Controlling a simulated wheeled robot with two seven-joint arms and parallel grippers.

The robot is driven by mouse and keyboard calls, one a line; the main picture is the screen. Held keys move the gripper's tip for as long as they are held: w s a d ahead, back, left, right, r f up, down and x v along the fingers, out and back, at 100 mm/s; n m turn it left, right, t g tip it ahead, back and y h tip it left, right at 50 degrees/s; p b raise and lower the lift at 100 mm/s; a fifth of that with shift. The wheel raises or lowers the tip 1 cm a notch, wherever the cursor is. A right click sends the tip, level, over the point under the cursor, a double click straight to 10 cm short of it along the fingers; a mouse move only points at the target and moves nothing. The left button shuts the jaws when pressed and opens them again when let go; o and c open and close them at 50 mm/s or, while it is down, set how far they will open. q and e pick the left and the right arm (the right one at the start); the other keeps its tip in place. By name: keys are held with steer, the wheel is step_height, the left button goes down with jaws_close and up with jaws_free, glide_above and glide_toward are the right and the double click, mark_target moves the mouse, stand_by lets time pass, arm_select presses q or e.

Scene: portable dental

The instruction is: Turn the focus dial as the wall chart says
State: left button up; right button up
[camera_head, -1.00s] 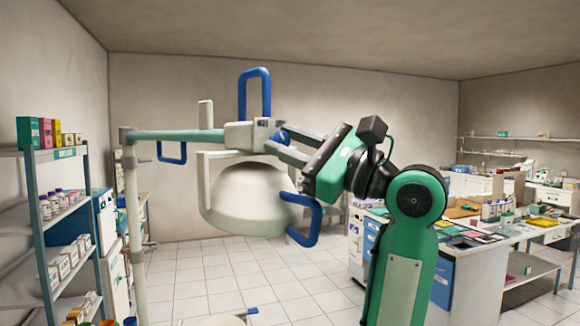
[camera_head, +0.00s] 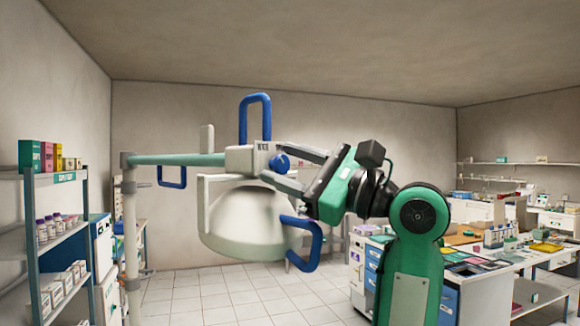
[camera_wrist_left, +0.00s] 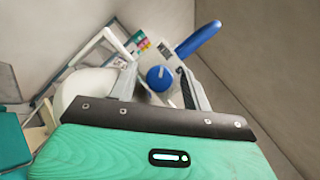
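The blue round focus dial (camera_head: 279,163) sits on the right side of a pale housing (camera_head: 239,159) at the end of a green bar. My left gripper (camera_head: 283,166) is open, with one finger above and one below the dial in the head view. In the left wrist view the dial (camera_wrist_left: 159,78) shows between the spread fingers (camera_wrist_left: 160,86), with gaps on both sides. A small marked label (camera_head: 262,146) is on the housing by the dial. I cannot make out a wall chart. My right gripper is not in view.
A white dome (camera_head: 244,222) hangs below the housing. Blue loop handles stand above (camera_head: 255,97) and at lower right (camera_head: 303,262), close to my gripper. A shelf (camera_head: 53,178) is at left, a cluttered bench (camera_head: 490,262) at right. The floor between is clear.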

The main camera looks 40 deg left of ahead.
arm_select(q)
steer(key=shift+w+d+f, duration=0.15)
steer(key=shift+d+f, duration=0.05)
steer(key=shift+d, duration=0.1)
steer(key=b+v, duration=0.4)
steer(key=v, duration=0.9)
steer(key=shift+b, duration=0.4)
